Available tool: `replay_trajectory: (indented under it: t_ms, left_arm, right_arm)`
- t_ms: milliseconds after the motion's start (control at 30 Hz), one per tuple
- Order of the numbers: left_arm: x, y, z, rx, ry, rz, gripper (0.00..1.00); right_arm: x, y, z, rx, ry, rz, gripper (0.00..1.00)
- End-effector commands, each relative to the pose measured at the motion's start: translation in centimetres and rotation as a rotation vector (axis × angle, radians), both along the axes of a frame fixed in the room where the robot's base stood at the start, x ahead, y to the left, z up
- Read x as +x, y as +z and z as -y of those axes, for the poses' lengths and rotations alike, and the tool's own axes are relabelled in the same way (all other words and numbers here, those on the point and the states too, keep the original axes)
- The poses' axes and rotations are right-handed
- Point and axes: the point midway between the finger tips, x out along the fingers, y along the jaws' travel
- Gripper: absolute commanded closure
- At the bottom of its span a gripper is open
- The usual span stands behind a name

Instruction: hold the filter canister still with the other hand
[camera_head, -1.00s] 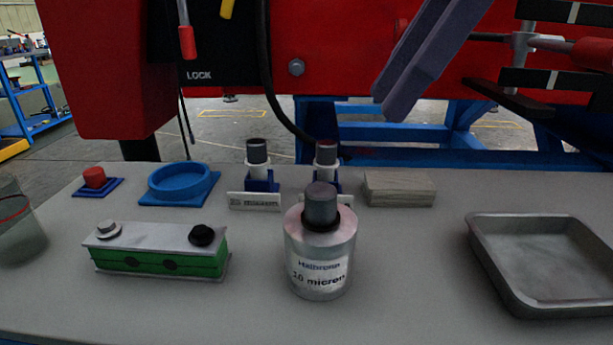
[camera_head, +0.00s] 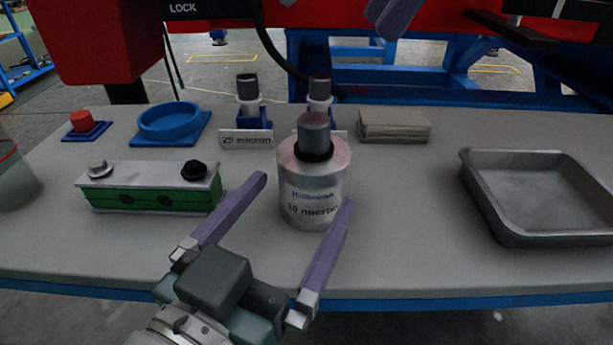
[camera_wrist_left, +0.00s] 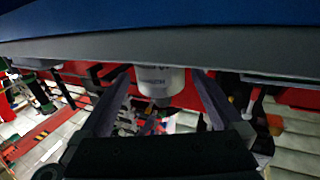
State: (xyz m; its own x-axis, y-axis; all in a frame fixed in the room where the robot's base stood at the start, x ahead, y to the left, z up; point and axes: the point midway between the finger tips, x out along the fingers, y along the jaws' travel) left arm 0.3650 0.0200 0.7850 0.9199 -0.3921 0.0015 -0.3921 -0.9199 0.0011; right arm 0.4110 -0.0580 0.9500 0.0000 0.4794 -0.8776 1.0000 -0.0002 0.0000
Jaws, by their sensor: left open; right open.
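The filter canister (camera_head: 313,190) is a silver cylinder with a dark grey top and a "10 micron" label. It stands upright on the bench. My left gripper (camera_head: 306,189) is open, with its purple fingers pointing at the canister from the front; the right finger overlaps its lower right edge in the head view. In the left wrist view the canister (camera_wrist_left: 160,80) appears upside down between the open fingers (camera_wrist_left: 155,75). I cannot tell whether either finger touches it. My right gripper (camera_head: 394,16) shows only as purple finger parts at the top edge, away from the canister.
A green block with a metal top (camera_head: 150,188) stands left of the canister. A metal tray (camera_head: 540,240) is at right. Behind are a blue ring holder (camera_head: 170,125), a "25 micron" sign (camera_head: 246,139), two small dark-topped parts and a stacked grey pad (camera_head: 393,126).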

Motion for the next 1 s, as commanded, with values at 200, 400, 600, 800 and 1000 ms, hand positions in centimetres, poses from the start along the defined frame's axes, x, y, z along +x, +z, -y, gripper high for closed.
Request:
replay_trajectory:
  t_ms: [200, 400, 600, 800, 1000]
  left_arm:
    - [3.3, 0.1, 1.5, 0.001, -0.001, 0.001, 0.0]
    - [4.6, 0.0, 2.0, 0.001, -0.001, -0.001, 0.0]
    - [4.7, 0.0, 2.1, 0.001, -0.001, -0.001, 0.0]
    - [4.7, 0.0, 2.0, 0.001, -0.001, -0.001, 0.15]
    - [4.7, 0.0, 2.0, 0.001, -0.001, -0.001, 0.37]
  right_arm:
    - [0.0, 0.0, 0.0, 0.0, 0.0, 0.0, 0.5]
    - [0.0, 0.0, 0.0, 0.0, 0.0, 0.0, 0.5]
    - [0.0, 0.0, 0.0, 0.0, 0.0, 0.0, 0.5]
    - [0.0, 0.0, 0.0, 0.0, 0.0, 0.0, 0.5]
    - [0.0, 0.0, 0.0, 0.0, 0.0, 0.0, 0.5]
